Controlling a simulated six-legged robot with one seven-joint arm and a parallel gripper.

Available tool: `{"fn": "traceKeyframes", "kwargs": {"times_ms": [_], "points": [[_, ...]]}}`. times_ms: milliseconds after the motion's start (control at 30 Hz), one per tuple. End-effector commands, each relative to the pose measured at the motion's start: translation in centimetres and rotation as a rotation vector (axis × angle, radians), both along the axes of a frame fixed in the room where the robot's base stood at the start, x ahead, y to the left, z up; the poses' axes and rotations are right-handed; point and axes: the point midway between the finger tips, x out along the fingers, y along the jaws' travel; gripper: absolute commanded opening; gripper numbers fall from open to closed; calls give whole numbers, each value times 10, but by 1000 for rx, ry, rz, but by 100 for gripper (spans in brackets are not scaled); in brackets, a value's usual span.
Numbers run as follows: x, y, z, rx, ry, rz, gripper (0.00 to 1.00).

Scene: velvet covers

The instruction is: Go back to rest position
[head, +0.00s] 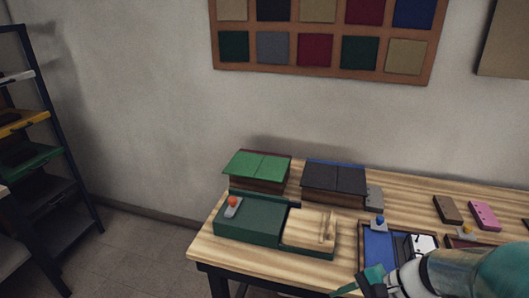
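My gripper (362,284) is at the bottom edge of the head view, at the front edge of the wooden table (215,245). My teal and white arm reaches in from the lower right corner. The gripper is small and partly cut off by the frame, so I cannot tell whether its fingers are open or shut. I see nothing clearly held in it. It is just in front of an open case with a blue panel (379,250), and my arm hides part of that case's front.
A dark green case (250,222) with an orange-knobbed piece (233,206) and a pale wooden block (311,228) sits at the table's left. Behind are a green-topped box (258,165) and a dark-topped box (335,180). A shelf rack (62,140) stands left; floor between is clear.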

Motion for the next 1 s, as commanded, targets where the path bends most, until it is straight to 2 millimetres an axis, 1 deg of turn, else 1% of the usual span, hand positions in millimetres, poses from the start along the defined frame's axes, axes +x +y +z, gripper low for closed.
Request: {"fn": "traceKeyframes", "kwargs": {"times_ms": [33, 100, 167, 300, 367, 500, 600, 733, 1000], "points": [[-4, 7, 9, -88, -40, 86, 48], [-10, 12, 18, -205, -91, 194, 48], [-14, 15, 27, -304, -142, 283, 48], [-21, 19, 52, -532, -280, 474, 48], [-22, 21, 66, -627, -350, 548, 48], [-25, 23, 98, -825, -513, 688, 48], [-26, 24, 116, -920, -600, 748, 48], [-26, 24, 128, -979, -654, 780, 48], [-26, 24, 128, -984, -657, 783, 48]]}}
